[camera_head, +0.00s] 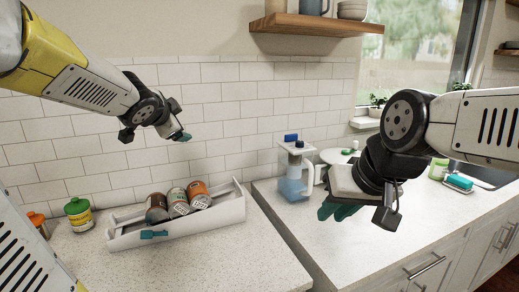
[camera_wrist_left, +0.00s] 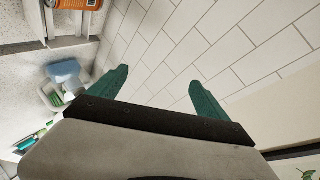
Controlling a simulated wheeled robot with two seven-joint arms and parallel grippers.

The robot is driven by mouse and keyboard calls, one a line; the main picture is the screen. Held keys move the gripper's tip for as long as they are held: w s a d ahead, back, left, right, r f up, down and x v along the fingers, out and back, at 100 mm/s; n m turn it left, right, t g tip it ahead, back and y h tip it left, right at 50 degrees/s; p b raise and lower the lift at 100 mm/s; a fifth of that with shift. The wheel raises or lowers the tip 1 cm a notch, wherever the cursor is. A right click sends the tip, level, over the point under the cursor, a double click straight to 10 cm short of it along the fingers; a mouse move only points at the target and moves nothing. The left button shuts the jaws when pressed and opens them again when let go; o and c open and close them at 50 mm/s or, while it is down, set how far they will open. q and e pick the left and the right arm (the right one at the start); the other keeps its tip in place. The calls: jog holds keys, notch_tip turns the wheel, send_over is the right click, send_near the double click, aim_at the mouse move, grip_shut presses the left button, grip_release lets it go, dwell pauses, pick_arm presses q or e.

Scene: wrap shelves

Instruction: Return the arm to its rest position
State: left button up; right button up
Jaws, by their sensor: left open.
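My left gripper (camera_head: 182,136) hangs in the air in front of the tiled wall, above the counter and the tray of cans. In the left wrist view its two teal fingers (camera_wrist_left: 155,88) stand wide apart with only the wall between them, so it is open and empty. My right gripper (camera_head: 338,210) is above the right counter, in front of the water pitcher, with teal fingertips pointing down-left. Its hand hides most of the gap, so I cannot tell its opening.
A white tray (camera_head: 232,210) with several cans (camera_head: 178,203) lies on the left counter (camera_head: 190,262). A green-lidded jar (camera_head: 79,217) stands left of it. A water pitcher (camera_head: 292,180) stands on the right counter (camera_head: 300,222). A wooden shelf (camera_head: 315,24) juts from the wall above.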

pick_arm(q)
jog(key=s+d+f+n+g, duration=0.2)
jog(key=s+d+f+n, duration=0.1)
jog(key=s, duration=0.5)
jog(key=s+d+f+n+g+h, duration=0.1)
jog(key=s+d+f+n+g, duration=0.1)
jog(key=s, duration=0.7)
jog(key=s+d+f+n+g+h, duration=0.1)
jog(key=s+d+f+n+g, duration=0.2)
jog(key=s, duration=0.5)
notch_tip(320, 180, down, 3)
jog(key=d+n, duration=0.1)
jog(key=n, duration=0.1)
jog(key=shift+s+f+n, duration=0.2)
jog(key=shift+n, duration=0.2)
jog(key=shift+a, duration=0.1)
